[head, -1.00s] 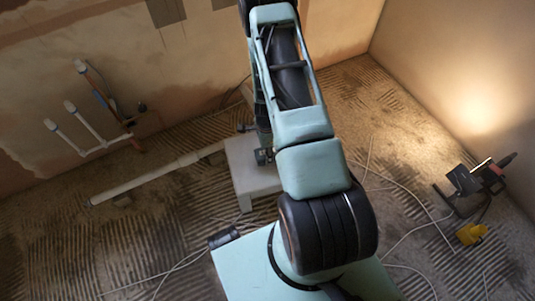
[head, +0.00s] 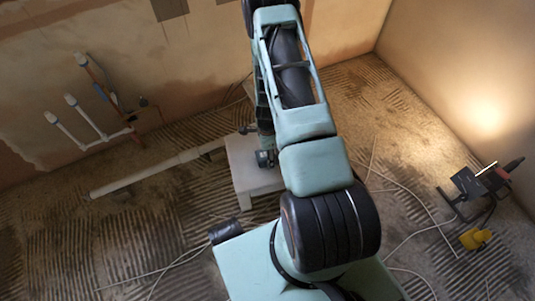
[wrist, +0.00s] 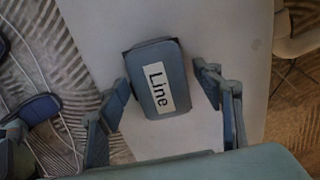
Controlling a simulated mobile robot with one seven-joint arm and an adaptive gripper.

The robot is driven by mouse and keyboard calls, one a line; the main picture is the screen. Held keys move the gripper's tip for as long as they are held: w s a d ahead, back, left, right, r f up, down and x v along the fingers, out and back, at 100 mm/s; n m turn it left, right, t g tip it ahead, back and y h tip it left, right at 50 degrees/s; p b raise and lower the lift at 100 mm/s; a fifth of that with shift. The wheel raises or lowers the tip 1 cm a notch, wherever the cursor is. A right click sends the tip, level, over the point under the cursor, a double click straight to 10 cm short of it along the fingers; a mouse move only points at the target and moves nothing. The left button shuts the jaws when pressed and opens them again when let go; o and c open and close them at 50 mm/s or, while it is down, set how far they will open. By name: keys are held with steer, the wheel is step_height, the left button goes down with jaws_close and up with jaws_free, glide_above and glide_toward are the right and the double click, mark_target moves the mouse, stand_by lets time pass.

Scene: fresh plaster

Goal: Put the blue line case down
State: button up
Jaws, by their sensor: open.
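The blue line case (wrist: 158,62) is a small blue-grey box with a white "Line" label, seen from above in the wrist view. It appears to lie on the pale top of a low bench (wrist: 95,25). My gripper (wrist: 162,80) is open, with one finger on each side of the case and a small gap at both sides. In the head view the bench (head: 240,160) stands on the floor beyond my base, with my gripper (head: 265,159) low over its top. The case cannot be made out there.
A long pale pipe (head: 150,174) lies on the floor left of the bench. White-capped pipes (head: 85,120) stand at the wall. A work lamp (head: 475,185) and a yellow object (head: 475,238) are at right. Thin cables (head: 415,200) cross the ridged floor.

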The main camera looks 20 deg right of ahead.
step_height(320, 180, up, 12)
steer(key=p, duration=0.4)
steer(key=shift+r+p, duration=0.15)
steer(key=shift+p, duration=0.15)
